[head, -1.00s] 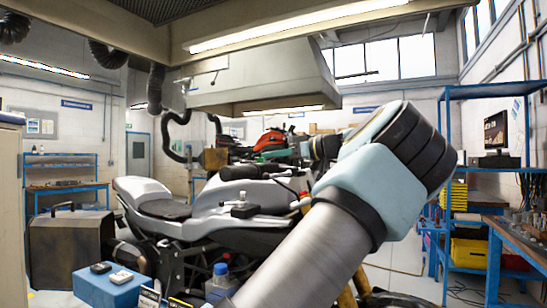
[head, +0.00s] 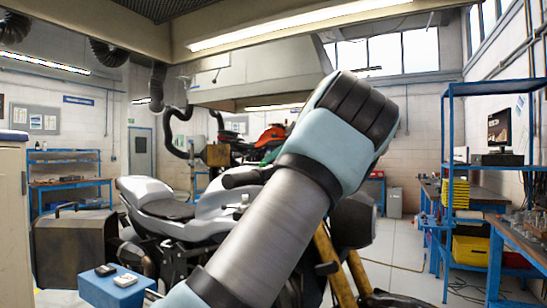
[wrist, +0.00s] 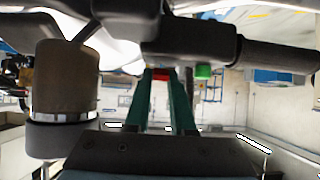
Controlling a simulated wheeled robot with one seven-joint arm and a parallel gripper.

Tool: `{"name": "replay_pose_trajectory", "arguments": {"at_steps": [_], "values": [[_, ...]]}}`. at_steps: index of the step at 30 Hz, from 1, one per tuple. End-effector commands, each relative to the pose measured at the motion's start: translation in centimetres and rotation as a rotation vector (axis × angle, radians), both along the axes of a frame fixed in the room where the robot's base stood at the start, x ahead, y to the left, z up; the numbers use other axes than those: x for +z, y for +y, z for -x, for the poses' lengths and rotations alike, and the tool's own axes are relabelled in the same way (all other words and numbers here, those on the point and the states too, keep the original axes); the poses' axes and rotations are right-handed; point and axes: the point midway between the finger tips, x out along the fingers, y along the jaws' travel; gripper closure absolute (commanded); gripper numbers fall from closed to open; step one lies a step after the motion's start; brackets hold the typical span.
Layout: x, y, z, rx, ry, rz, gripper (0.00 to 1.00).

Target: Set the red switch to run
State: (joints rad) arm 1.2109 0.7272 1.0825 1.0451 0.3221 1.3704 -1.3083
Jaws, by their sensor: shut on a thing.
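The red switch (wrist: 161,75) shows in the wrist view as a small red piece at the dark switch housing (wrist: 195,42) on the handlebar. My gripper (wrist: 167,73) has its two green fingers reaching up to the housing. It is shut on the red switch, with the red showing between the fingertips. A green button (wrist: 203,71) sits just right of the fingers, apart from the switch. In the head view the motorcycle (head: 165,215) stands behind my arm, which hides the switch and most of the handlebar. The switch's marked positions cannot be read.
A black handlebar grip (wrist: 275,48) runs to the right of the housing, and a brown cylinder (wrist: 62,80) stands close on the left in the wrist view. A blue box (head: 105,292) with small items is at lower left. Blue shelving (head: 447,200) stands at right.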

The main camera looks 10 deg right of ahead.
Motion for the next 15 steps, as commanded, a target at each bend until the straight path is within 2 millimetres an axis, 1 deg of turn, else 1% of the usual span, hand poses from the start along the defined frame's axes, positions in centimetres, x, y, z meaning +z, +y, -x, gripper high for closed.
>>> {"name": "replay_pose_trajectory", "arguments": {"at_steps": [7,8,15], "values": [[-0.13,0.04,0.07,0.003,0.003,0.001,1.00],[-0.13,0.04,0.07,0.003,0.003,0.001,0.76],[-0.08,0.03,0.04,0.002,0.001,0.000,0.49]]}}
